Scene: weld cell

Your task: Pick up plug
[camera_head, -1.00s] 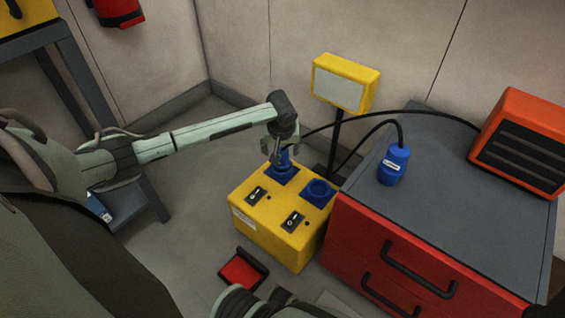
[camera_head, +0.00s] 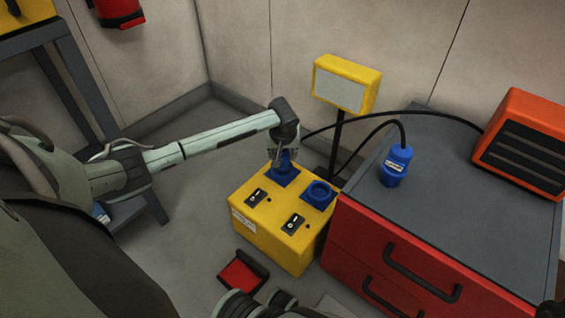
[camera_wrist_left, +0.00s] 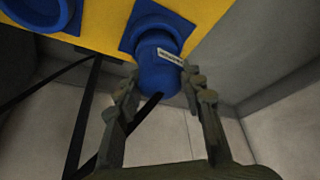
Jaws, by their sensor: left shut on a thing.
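A blue plug (camera_wrist_left: 160,66) with a white label and a black cable sits in the rear blue socket (camera_head: 272,177) on top of the yellow box. My left gripper (camera_head: 284,160) is shut on this plug from above, and the fingers hide much of it in the head view. In the left wrist view the fingers (camera_wrist_left: 164,90) stand on both sides of the plug's body. A second blue plug (camera_head: 396,166) with a white label stands upright on the grey cabinet top.
The yellow box (camera_head: 262,222) has a second, empty socket (camera_head: 320,194) and two switches. A yellow-framed sign (camera_head: 340,85) on a dark post stands behind it. The red cabinet (camera_head: 385,255) is close on the right, with an orange unit (camera_head: 522,142) on top. Black cables arch above.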

